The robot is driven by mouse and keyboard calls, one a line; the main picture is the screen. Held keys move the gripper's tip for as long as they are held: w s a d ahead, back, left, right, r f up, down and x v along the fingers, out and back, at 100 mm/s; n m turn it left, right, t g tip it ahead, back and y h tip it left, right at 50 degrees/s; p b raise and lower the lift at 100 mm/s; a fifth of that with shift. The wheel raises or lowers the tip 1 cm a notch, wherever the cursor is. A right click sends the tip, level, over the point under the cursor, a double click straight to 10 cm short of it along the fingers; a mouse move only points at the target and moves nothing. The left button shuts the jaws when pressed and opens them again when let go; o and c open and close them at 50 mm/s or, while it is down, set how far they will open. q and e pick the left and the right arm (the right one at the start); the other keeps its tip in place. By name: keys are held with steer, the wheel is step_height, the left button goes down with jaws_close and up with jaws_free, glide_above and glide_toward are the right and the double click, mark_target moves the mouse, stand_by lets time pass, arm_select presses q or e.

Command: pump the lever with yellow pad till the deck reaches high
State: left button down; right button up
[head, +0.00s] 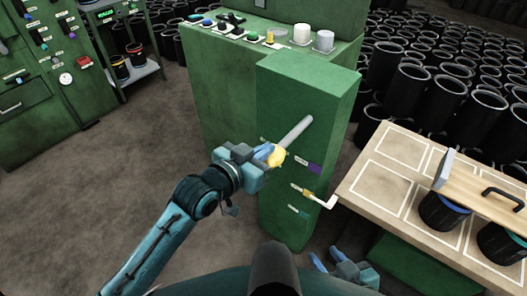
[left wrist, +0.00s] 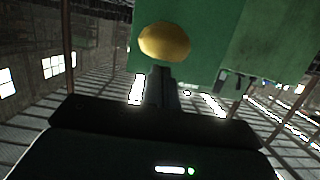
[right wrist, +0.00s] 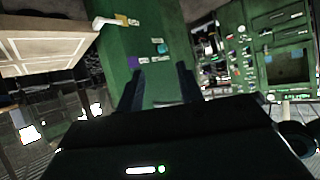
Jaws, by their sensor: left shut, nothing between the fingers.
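The lever (head: 295,131) is a grey bar on the green cabinet, slanting down-left to a yellow pad (head: 277,156). In the left wrist view the pad (left wrist: 165,42) is a rounded yellow shape just beyond the fingertips. My left gripper (head: 266,151) is shut and empty, its fingertips at the pad; touching or just short of it, I cannot tell. My right gripper (head: 335,260) is open and empty, low beside the cabinet; its spread fingers show in the right wrist view (right wrist: 162,78). I cannot make out which part is the deck, and the label text is too small to read.
The cabinet (head: 305,90) carries purple (head: 308,167), yellow and teal (head: 300,211) tags, with a white bent handle (head: 324,201) by the yellow one. A table (head: 385,185) at the right has a wooden board with a black handle (head: 503,197). Black bins stand behind. Floor at left is clear.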

arm_select(q)
steer(key=shift+f, duration=0.25)
